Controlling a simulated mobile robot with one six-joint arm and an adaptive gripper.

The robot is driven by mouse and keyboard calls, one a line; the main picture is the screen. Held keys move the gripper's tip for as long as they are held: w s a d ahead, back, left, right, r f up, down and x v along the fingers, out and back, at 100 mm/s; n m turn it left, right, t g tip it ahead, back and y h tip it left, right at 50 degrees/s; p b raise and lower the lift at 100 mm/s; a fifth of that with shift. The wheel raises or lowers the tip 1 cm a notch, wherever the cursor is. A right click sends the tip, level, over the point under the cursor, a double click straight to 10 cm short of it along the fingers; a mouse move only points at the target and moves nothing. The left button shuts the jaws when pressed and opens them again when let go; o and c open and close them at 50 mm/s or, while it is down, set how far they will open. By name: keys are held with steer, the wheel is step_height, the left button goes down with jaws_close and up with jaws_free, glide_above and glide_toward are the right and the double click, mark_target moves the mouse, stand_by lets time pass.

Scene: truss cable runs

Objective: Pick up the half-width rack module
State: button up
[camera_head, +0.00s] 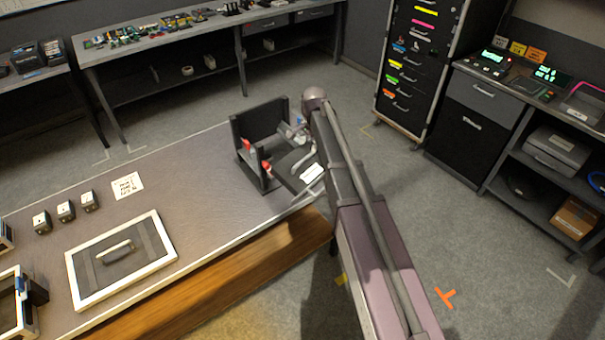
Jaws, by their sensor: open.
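A dark, flat box with a white label (313,172), which looks like the half-width rack module, sits at the right end of the workbench, partly behind my arm. Its left side is beside a black upright stand (262,122) with red parts on its front posts. My arm comes up from the lower right and bends over near the stand. My gripper (302,137) is at the stand's right side, above or beside the box; it is small and mostly hidden by my arm. It is open, and I see nothing held. I cannot tell whether it touches the box.
The workbench (195,190) has a clear middle. On its left lie a white-framed dark panel with a handle (120,262), several small metal cubes (66,211) and a printed card (127,186). A drawer cabinet (420,60) and shelves stand behind; the floor at right is open.

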mark_target(306, 158)
steer(key=shift+w+a+f+b, duration=0.1)
steer(key=shift+f+b, duration=0.95)
steer(key=shift+f, duration=0.3)
steer(key=shift+f, duration=0.1)
steer(key=shift+w+a+f+b, duration=0.1)
steer(key=shift+a+f+b, duration=0.1)
steer(key=shift+f+b, duration=1.1)
steer(key=shift+w+a+f+b, duration=0.1)
steer(key=shift+a+f+b, duration=0.05)
steer(key=shift+f+b, duration=1.05)
jaws_close()
